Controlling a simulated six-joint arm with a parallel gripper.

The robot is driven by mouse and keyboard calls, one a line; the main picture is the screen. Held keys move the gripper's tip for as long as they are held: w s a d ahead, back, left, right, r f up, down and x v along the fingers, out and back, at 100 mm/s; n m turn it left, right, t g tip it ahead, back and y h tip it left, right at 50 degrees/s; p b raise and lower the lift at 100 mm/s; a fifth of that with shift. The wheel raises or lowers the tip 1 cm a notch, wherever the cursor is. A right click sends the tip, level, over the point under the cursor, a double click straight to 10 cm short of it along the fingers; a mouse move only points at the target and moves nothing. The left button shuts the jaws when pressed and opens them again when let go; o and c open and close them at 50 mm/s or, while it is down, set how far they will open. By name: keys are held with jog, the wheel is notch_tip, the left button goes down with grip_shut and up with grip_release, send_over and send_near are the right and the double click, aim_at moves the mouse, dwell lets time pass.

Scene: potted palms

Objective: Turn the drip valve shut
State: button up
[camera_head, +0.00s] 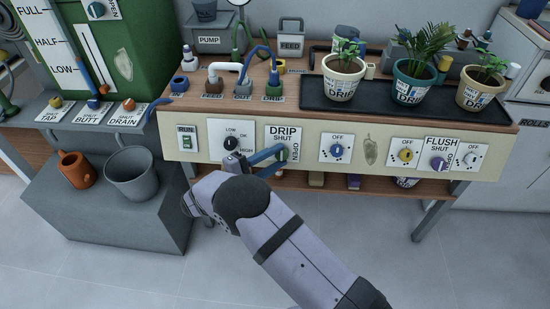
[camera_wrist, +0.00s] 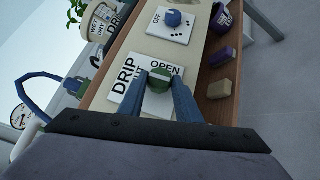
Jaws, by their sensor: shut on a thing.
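The drip valve is a green knob (camera_wrist: 160,77) on a white plate (camera_wrist: 127,82) marked DRIP, SHUT and OPEN. In the head view the plate (camera_head: 283,133) is on the bench's cream front panel, with SHUT above the knob and OPEN along its right side. My gripper (camera_wrist: 160,84) has its blue fingers on both sides of the knob and is shut on it. In the head view my gripper (camera_head: 278,157) reaches the knob from the lower left and hides part of it. I cannot tell exactly which word the knob points to.
A LOW/HIGH dial (camera_head: 231,143) is left of the drip plate, close to my wrist. A blue knob (camera_head: 337,150) marked OFF is to the right, and the FLUSH valve (camera_head: 438,163) is farther right. Potted plants (camera_head: 344,80) stand on a black tray (camera_head: 312,96) above.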

dwell(0.3)
jog(key=o, duration=1.1)
jog(key=shift+c, duration=0.2)
jog(key=v, duration=0.7)
jog(key=shift+s+a, duration=0.1)
jog(key=shift+s, duration=0.05)
